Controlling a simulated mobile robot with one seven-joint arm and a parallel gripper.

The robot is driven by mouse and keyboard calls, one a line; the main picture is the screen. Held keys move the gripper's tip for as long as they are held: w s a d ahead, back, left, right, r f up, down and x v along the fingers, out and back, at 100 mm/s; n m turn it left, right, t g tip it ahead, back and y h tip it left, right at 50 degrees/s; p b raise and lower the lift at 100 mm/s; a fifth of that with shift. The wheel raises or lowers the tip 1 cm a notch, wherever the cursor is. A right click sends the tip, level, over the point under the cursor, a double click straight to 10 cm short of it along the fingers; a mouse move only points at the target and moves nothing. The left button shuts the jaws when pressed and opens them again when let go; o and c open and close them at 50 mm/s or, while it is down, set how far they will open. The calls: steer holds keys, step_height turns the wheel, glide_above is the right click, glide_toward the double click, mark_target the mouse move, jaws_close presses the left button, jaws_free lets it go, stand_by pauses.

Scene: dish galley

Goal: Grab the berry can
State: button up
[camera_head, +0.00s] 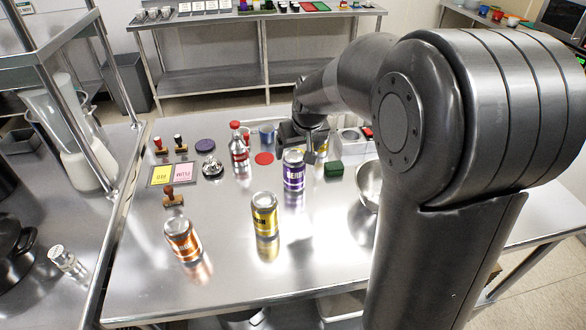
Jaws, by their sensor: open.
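The berry can (293,172) is purple with a silver top and stands upright on the steel table (330,240). Part of its label reads "BERR". My gripper (311,152) is open, just behind and to the right of the can, with a finger pointing down close to its upper right side. Whether it touches the can cannot be told. The far finger is mostly hidden. A yellow can (264,214) and an orange can (183,240) stand nearer the front, to the left of the berry can.
A red-capped bottle (238,150), a call bell (212,166) and stamps (173,197) stand left of the berry can. A green block (334,168) and a metal bowl (368,184) are to its right. The front middle of the table is clear.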

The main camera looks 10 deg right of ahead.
mark_target(294, 162)
steer(key=x, duration=0.9)
steer(key=shift+r, duration=0.1)
steer(key=c, duration=1.4)
steer(key=shift+c, duration=0.2)
